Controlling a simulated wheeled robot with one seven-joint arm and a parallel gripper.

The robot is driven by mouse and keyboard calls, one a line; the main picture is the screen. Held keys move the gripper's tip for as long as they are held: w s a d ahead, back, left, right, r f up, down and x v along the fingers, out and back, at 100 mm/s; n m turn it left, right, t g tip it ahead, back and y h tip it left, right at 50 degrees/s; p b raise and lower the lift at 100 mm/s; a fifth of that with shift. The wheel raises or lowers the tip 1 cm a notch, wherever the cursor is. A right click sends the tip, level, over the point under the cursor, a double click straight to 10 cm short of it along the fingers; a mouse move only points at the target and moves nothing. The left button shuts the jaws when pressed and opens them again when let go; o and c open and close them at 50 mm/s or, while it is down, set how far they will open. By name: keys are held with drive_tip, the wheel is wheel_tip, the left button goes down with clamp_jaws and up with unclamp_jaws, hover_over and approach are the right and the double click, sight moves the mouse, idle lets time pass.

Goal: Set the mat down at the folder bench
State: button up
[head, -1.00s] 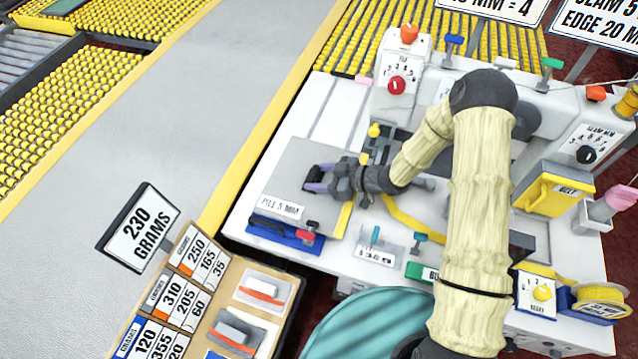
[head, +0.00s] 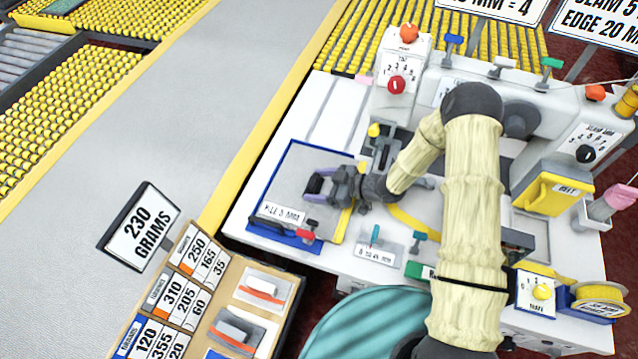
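A flat grey panel (head: 304,160) with a "PILE 5 MM" label lies on the white bench (head: 255,190); it looks like the mat, but I cannot be sure. A blue border (head: 262,196) shows along its left, top and lower edges, and a yellow strip (head: 342,222) runs along its right. My gripper (head: 313,184) points left over the panel's right half. Its purple-lined fingers are apart with grey surface between them. I cannot tell whether they touch the panel.
A small red-handled clamp (head: 308,235) sits at the panel's lower right. Machine heads with knobs (head: 397,85) stand behind. A "230 GRAMS" sign (head: 140,230) and a weight board (head: 195,290) stand at lower left. A grey aisle (head: 150,140) runs along the left.

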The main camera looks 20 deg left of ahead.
drive_tip(key=shift+d, duration=0.35)
drive_tip(key=b+v, duration=0.3)
drive_tip(key=v, duration=1.3)
drive_tip(key=shift+d+r, duration=0.3)
drive_tip(key=shift+r, duration=0.1)
